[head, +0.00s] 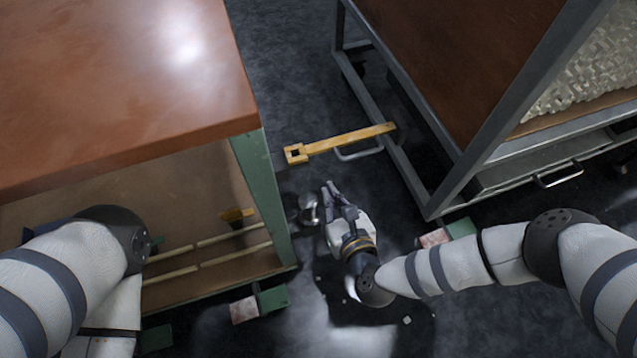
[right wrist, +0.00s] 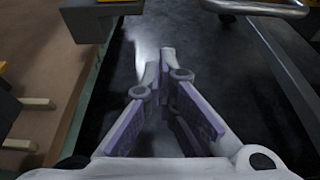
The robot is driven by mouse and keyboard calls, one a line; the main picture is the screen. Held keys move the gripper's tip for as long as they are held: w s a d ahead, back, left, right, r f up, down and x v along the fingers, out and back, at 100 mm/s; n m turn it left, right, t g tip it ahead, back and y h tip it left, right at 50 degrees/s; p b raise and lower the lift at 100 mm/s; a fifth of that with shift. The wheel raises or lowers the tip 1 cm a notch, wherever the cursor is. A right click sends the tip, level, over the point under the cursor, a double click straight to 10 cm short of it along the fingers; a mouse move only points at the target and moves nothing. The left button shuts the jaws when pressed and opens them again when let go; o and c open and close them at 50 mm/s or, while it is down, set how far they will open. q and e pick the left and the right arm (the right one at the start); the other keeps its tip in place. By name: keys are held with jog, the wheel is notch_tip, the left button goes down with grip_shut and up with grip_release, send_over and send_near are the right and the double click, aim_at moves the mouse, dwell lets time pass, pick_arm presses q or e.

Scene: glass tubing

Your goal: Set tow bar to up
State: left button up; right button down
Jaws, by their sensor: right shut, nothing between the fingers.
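The tow bar (head: 345,139) is a yellow-orange bar with a square eye at its left end. In the head view it reaches left from the grey cart frame across the gap, its eye close to the green table leg. It lies low, roughly level as far as I can tell. My right gripper (head: 331,190) is below the bar in the picture, apart from it, pointing up the picture. In the right wrist view its fingers (right wrist: 166,62) are together at the tips with nothing between them. My left gripper is out of view.
A table with a brown top (head: 130,85) and green leg (head: 262,195) stands at left. The grey-framed cart (head: 405,175) stands at right, with a metal handle (head: 360,153) beside the bar. Dark floor (head: 300,75) lies open between them.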

jog(key=f+b+x, duration=0.1)
jog(key=b+x, duration=0.2)
jog(key=x, duration=0.5)
pick_arm(q)
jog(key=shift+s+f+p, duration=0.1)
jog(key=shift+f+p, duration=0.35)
jog(key=shift+p, duration=0.65)
pick_arm(e)
jog(key=r, duration=0.5)
jog(key=shift+s, duration=0.25)
